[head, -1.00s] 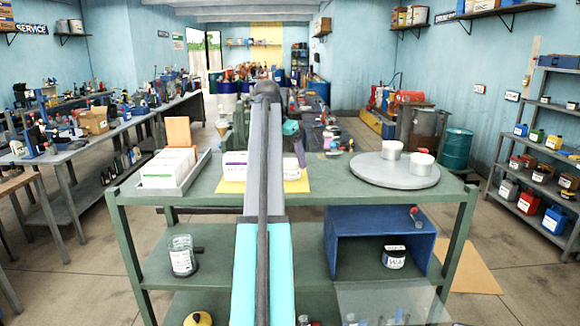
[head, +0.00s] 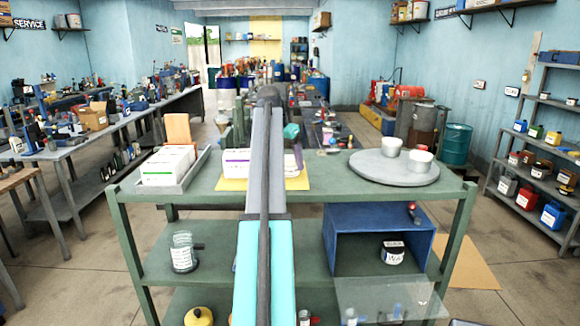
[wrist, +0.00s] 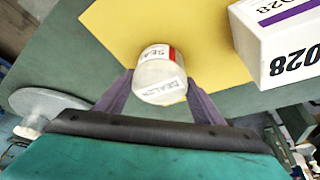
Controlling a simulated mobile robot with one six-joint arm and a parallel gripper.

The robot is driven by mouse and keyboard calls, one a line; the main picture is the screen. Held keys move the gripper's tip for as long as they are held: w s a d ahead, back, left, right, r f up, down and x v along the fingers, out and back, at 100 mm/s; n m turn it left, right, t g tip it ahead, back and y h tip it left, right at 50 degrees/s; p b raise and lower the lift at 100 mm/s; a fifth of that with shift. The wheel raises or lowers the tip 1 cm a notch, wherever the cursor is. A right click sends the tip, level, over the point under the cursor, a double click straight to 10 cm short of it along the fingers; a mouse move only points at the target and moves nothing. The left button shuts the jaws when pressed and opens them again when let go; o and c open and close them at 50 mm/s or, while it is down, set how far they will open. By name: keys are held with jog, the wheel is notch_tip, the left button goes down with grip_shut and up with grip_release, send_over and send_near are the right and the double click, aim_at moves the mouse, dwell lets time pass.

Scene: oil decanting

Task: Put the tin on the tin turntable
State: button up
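The tin (wrist: 160,75) is a small white can with a red stripe and a printed label. It shows in the wrist view over the yellow sheet (wrist: 120,35). My gripper (wrist: 160,84) has a finger against each side of it and looks shut on it. I cannot tell whether the tin touches the sheet.
A white box with a purple stripe (wrist: 280,40) stands close beside the tin. A grey tray of white cartons (head: 200,176) is at the left of the bench. A blue open bin (head: 345,240) sits on the shelf below.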

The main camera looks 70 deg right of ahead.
aim_at(291, 157)
jog(key=c, duration=0.8)
jog(key=shift+c, duration=0.2)
jog(key=shift+r, duration=0.2)
jog(key=shift+d+r+b, duration=0.1)
jog(key=shift+r+b, duration=0.8)
jog(key=shift+r, duration=0.6)
jog(key=a+r+b, duration=0.1)
jog(key=a+b, duration=0.3)
jog(key=a, duration=1.2)
jog(key=shift+s+r, duration=0.2)
jog(key=shift+r, duration=0.15)
jog(key=shift+a, duration=0.1)
jog(key=shift+s, duration=0.15)
